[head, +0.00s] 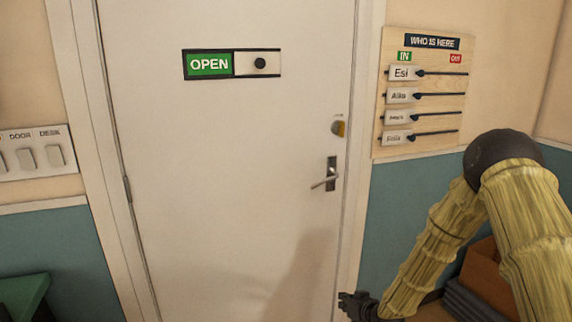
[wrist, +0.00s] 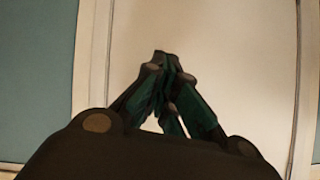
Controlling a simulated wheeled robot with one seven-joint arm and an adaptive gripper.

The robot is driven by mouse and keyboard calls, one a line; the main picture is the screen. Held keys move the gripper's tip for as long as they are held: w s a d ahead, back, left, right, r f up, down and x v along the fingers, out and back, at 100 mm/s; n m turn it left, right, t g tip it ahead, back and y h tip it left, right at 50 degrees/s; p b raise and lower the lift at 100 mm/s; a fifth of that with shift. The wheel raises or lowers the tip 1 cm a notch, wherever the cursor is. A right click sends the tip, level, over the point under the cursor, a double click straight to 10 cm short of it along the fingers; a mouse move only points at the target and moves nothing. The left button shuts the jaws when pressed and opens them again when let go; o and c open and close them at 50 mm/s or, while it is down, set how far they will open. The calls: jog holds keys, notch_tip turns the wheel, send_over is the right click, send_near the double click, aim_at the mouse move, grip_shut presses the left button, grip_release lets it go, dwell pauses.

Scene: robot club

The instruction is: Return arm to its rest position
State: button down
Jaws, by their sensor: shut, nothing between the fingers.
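My arm shows at the right of the head view, bent at a dark elbow, with its forearm running down and left. My gripper (head: 350,305) is low in the head view, in front of the door's lower right part and below the door handle (head: 326,178). In the wrist view my gripper (wrist: 160,58) has its fingertips together with nothing between them. The white door (head: 230,150) is closed and fills the background behind the fingers.
An OPEN slider sign (head: 208,65) is on the door. Switches (head: 40,158) are on the left wall. A green-topped object (head: 22,295) stands lower left, and a brown box (head: 485,275) lower right.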

jog(key=s+f+g+h+p, duration=0.15)
jog(key=s+f, duration=0.25)
jog(key=s, duration=0.5)
jog(key=s+f+m+g, duration=0.1)
jog(key=s+f+g, duration=0.1)
jog(key=s+f, duration=0.5)
jog(key=s+f+g, duration=0.2)
jog(key=s, duration=0.9)
jog(key=s+d+g+h, duration=0.1)
jog(key=s+g, duration=0.1)
jog(key=s, duration=1)
jog(key=s+d+m+g+h+p, duration=0.1)
jog(key=s+d+g, duration=0.1)
jog(key=s, duration=1)
jog(key=shift+d+f+g, duration=0.15)
jog(key=shift+f+g, duration=0.05)
jog(key=shift+g, duration=0.35)
jog(key=shift+h, duration=0.25)
